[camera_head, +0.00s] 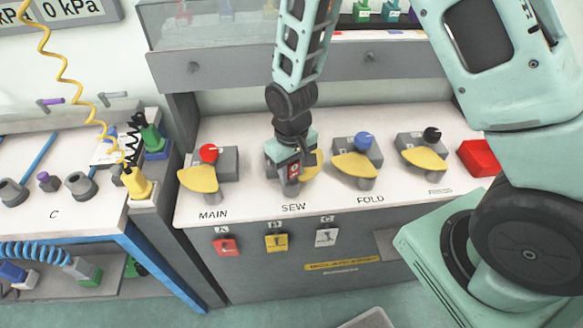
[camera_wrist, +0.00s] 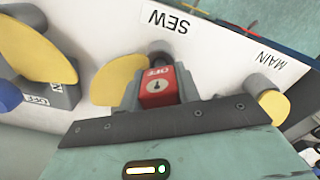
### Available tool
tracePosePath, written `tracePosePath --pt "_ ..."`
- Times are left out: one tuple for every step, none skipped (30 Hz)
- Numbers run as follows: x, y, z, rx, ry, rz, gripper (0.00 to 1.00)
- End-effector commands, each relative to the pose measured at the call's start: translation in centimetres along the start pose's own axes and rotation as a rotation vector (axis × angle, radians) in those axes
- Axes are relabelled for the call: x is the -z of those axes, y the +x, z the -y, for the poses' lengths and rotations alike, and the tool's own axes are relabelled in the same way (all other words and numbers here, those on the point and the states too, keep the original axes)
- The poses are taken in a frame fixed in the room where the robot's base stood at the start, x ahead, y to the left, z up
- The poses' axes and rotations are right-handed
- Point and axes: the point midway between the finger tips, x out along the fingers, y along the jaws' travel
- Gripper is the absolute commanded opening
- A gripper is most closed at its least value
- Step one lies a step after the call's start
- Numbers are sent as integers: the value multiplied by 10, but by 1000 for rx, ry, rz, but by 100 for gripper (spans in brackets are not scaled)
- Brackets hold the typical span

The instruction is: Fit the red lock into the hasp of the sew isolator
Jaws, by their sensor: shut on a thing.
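My gripper (camera_head: 290,172) is shut on the red lock (camera_head: 293,171) at the sew isolator, above the SEW label. The wrist view shows the lock's red face with a keyhole (camera_wrist: 157,86) between the jaws. The yellow plate of the sew isolator (camera_head: 311,166) shows just right of the gripper; in the wrist view it lies left of the lock (camera_wrist: 117,80). A grey post (camera_wrist: 158,53) stands directly beyond the lock. My gripper covers most of the isolator in the head view. I cannot tell whether the lock's shackle is in the hasp.
The main isolator (camera_head: 199,180) with a red knob stands to the left. The fold isolator (camera_head: 355,166) with a blue knob and another with a black knob (camera_head: 425,159) stand to the right. A red box (camera_head: 479,157) is farther right. Tags hang on the panel front below.

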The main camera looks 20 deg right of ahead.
Motion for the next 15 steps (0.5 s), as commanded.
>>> tracePosePath --pt "0 2 0 0 0 0 5" --pt "0 2 0 0 0 0 5" --pt "0 3 0 0 0 0 5" --pt "0 4 0 0 0 0 5" --pt "0 5 0 0 0 0 5" --pt "0 6 0 0 0 0 5" --pt "0 6 0 0 0 0 5" --pt "0 5 0 0 0 -1 5" --pt "0 5 0 0 0 0 5" --pt "0 5 0 0 0 0 5" --pt "0 5 0 0 0 0 5" --pt "0 5 0 0 0 0 38" --pt "0 5 0 0 0 0 46" --pt "0 5 0 0 0 0 55" --pt "0 5 0 0 0 0 58"
